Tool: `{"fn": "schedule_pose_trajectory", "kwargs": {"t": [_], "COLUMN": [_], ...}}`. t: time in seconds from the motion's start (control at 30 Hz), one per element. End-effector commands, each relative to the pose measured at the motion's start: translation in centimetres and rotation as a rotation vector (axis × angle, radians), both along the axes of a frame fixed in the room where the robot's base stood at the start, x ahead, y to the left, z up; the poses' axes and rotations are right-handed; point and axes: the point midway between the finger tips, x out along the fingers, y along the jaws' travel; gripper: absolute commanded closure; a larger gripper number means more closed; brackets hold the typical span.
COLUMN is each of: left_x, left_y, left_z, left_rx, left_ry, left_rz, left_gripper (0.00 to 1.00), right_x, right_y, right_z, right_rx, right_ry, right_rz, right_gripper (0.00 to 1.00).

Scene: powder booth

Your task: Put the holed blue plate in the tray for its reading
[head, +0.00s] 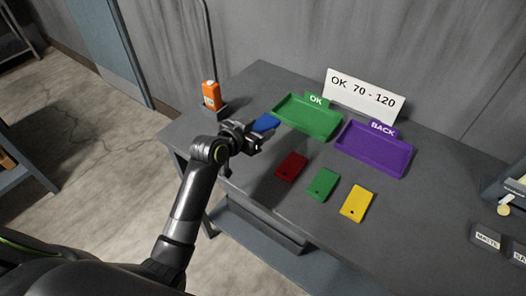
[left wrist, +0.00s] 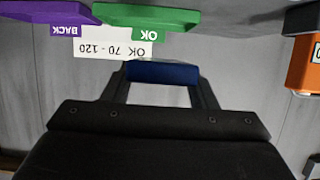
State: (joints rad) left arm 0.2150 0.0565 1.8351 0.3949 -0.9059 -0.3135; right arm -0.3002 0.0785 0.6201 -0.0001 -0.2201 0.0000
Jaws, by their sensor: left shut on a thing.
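My left gripper (head: 259,137) is shut on the blue plate (head: 266,123) and holds it above the table, close to the left end of the green OK tray (head: 308,133). In the left wrist view the blue plate (left wrist: 162,73) lies between the two fingertips. Its hole is not visible. The purple BACK tray (head: 373,166) stands to the right of the OK tray. A white sign (head: 364,95) behind them reads "OK 70 - 120". An orange device (head: 211,96) stands upright in a dark holder at the table's left; its reading cannot be made out. My right gripper is not in view.
A red plate (head: 292,166), a green plate (head: 323,184) and a yellow plate (head: 357,203) lie in front of the trays on the grey table (head: 400,232). Small labelled dark blocks (head: 487,238) sit at the right edge. Both trays look empty.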

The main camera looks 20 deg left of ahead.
Motion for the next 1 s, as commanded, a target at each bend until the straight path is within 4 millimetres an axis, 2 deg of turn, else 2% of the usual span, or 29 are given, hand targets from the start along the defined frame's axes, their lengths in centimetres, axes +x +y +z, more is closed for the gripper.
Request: {"fn": "schedule_pose_trajectory", "kwargs": {"t": [0.33, 0.57, 0.73, 1.0], "left_x": [0.0, 0.0, 0.0, 0.0], "left_y": [0.0, 0.0, 0.0, 0.0], "left_z": [-0.3, -3.9, -5.5, -9.1], "left_rx": [0.000, -0.001, 0.000, -0.001], "left_ry": [-0.002, 0.003, -0.001, 0.000], "left_rz": [0.000, 0.001, 0.001, 0.001], "left_gripper": [0.76, 0.76, 0.76, 0.76], "right_x": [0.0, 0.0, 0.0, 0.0], "right_y": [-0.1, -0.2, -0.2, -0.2], "right_z": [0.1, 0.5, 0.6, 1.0], "right_rx": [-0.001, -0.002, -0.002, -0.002], "right_ry": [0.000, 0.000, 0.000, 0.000], "right_rz": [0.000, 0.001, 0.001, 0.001], "right_gripper": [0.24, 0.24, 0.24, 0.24]}}
